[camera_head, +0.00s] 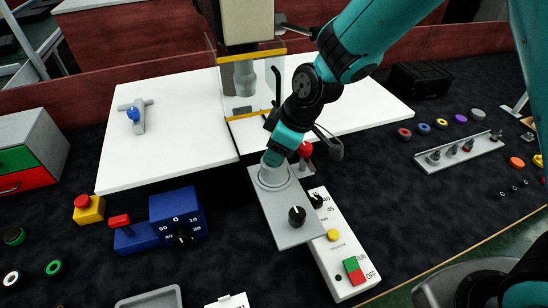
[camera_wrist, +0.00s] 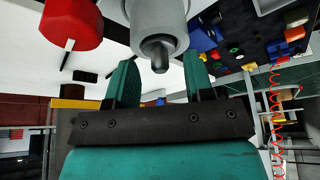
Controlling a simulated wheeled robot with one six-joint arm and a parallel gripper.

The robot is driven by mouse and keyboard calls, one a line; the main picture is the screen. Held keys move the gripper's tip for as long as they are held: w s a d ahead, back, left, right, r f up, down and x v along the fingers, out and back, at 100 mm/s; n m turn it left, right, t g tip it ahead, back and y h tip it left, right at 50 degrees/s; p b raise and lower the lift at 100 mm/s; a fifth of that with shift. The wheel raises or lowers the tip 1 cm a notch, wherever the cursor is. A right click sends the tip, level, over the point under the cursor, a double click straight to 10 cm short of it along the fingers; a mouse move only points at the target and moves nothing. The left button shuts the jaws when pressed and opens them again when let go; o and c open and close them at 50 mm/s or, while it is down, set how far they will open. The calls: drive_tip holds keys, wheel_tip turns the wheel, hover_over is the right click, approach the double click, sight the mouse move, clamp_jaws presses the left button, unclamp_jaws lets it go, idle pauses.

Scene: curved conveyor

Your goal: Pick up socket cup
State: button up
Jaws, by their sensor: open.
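A grey round piece (camera_head: 272,181), which looks like the socket cup, stands on a grey metal plate (camera_head: 290,228) in the middle of the head view. My gripper (camera_head: 274,162) is right over it, and its fingertips are hard to make out there. In the wrist view my gripper (camera_wrist: 160,80) shows two teal fingers spread apart with nothing clamped between them. A grey cylinder with a dark tip (camera_wrist: 157,25) is just beyond the fingers at the top. I cannot tell whether the fingers touch it.
A red knob (camera_head: 305,150) is close to the right of my gripper. A black dial (camera_head: 297,215) stands on the plate. A white control box (camera_head: 340,250) is beside it, and a blue dial box (camera_head: 177,215) is to the left. A clear guarded machine (camera_head: 248,85) is behind.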

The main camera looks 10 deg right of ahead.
drive_tip(key=shift+f, duration=0.2)
clamp_jaws()
drive_tip(key=shift+r, duration=0.1)
